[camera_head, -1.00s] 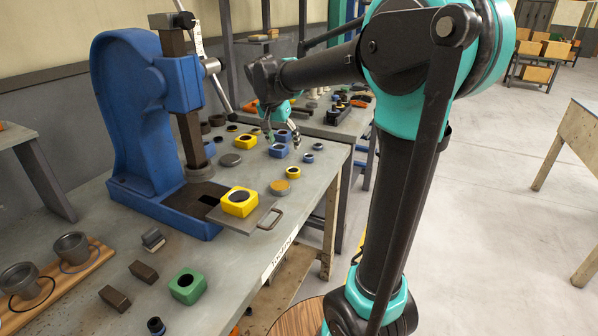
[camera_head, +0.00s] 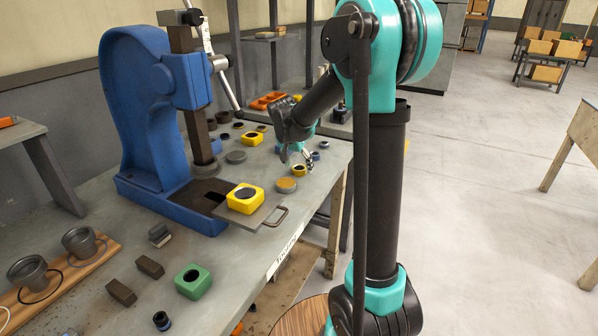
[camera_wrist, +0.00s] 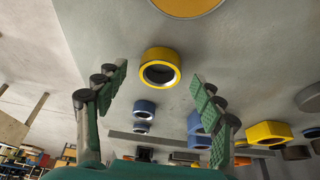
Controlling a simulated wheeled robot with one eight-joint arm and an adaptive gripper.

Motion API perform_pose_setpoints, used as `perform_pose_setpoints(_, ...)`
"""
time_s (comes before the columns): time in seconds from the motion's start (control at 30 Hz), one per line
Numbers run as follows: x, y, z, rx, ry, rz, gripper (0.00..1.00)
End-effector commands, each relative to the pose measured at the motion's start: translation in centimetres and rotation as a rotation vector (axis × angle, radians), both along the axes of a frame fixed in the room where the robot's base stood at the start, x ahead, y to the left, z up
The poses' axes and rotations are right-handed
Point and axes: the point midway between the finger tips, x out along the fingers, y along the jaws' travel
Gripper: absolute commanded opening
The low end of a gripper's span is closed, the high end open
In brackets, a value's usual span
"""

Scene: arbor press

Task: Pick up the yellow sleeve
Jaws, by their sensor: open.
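The yellow sleeve (camera_head: 299,171) is a short ring with a dark bore, standing on the grey bench near its right edge. In the wrist view the sleeve (camera_wrist: 160,54) lies ahead of my fingertips, in line with the gap between them. My gripper (camera_head: 296,162) is just above and behind it in the head view, fingers pointing down. In the wrist view my gripper (camera_wrist: 158,82) is open, with green-padded fingers spread to either side and nothing held. The sleeve looks untouched, though the exact height gap cannot be told.
A yellow-rimmed orange disc (camera_head: 286,185) lies close in front of the sleeve. A yellow square block (camera_head: 240,206) sits on the press's handled plate. Blue rings (camera_wrist: 143,108) and a blue block (camera_wrist: 195,123) are nearby. The blue arbor press (camera_head: 135,110) stands at left.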

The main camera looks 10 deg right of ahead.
Motion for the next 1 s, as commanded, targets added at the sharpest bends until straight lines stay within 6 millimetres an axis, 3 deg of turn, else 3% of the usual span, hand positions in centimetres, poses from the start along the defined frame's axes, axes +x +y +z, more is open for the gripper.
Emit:
perform_pose_setpoints(0.33, 0.25, -0.22, -0.83, 0.0, 0.0, 0.0, 0.68)
perform_pose_setpoints(0.8, 0.26, -0.2, -0.8, 0.0, 0.0, 0.0, 0.1)
perform_pose_setpoints(1.0, 0.25, -0.21, -0.79, 0.0, 0.0, 0.0, 0.08)
